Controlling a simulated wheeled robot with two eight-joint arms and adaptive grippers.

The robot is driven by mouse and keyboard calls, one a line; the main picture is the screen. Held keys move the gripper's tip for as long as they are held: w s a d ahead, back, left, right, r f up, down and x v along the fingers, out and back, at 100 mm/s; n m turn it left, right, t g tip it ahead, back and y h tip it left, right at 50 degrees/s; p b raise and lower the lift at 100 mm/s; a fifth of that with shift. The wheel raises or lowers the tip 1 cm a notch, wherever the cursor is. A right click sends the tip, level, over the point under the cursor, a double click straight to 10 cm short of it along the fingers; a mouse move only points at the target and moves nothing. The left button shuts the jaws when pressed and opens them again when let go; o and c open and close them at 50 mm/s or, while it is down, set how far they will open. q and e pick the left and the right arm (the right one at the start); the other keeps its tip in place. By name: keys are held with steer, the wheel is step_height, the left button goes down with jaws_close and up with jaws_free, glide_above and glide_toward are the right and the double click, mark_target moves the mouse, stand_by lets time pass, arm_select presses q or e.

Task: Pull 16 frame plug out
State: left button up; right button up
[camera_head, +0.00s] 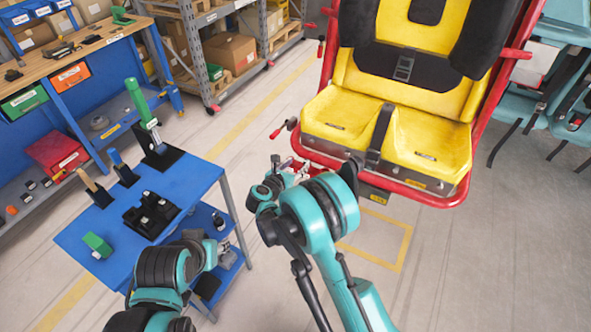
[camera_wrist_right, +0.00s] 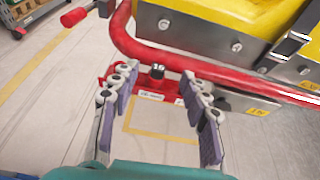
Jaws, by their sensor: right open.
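In the right wrist view a small black-topped plug (camera_wrist_right: 158,72) stands on a red bracket (camera_wrist_right: 150,84) with a white label, below the red frame tube. My right gripper (camera_wrist_right: 157,92) is open, with one finger to each side of the plug and bracket; I cannot tell whether either finger touches them. In the head view my right gripper (camera_head: 298,167) is at the lower left of the red frame (camera_head: 323,162) of the yellow double seat (camera_head: 385,130), partly hidden by my arm.
A blue cart (camera_head: 190,180) with tools and black holders stands at the left. A red-handled lever (camera_head: 280,131) sticks out left of the seat; it also shows in the right wrist view (camera_wrist_right: 76,16). A workbench and shelves stand behind. The floor under the seat is clear.

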mark_target(307, 161)
steer(key=shift+m+g, duration=0.3)
steer(key=x, duration=0.2)
steer(key=f+b+x, duration=0.1)
steer(key=x, duration=0.2)
steer(key=b+x, duration=0.1)
steer(key=x, duration=0.2)
steer(key=shift+s+a+f, duration=0.1)
steer(key=shift+s+f, duration=0.3)
steer(key=shift+r, duration=0.1)
jaws_close()
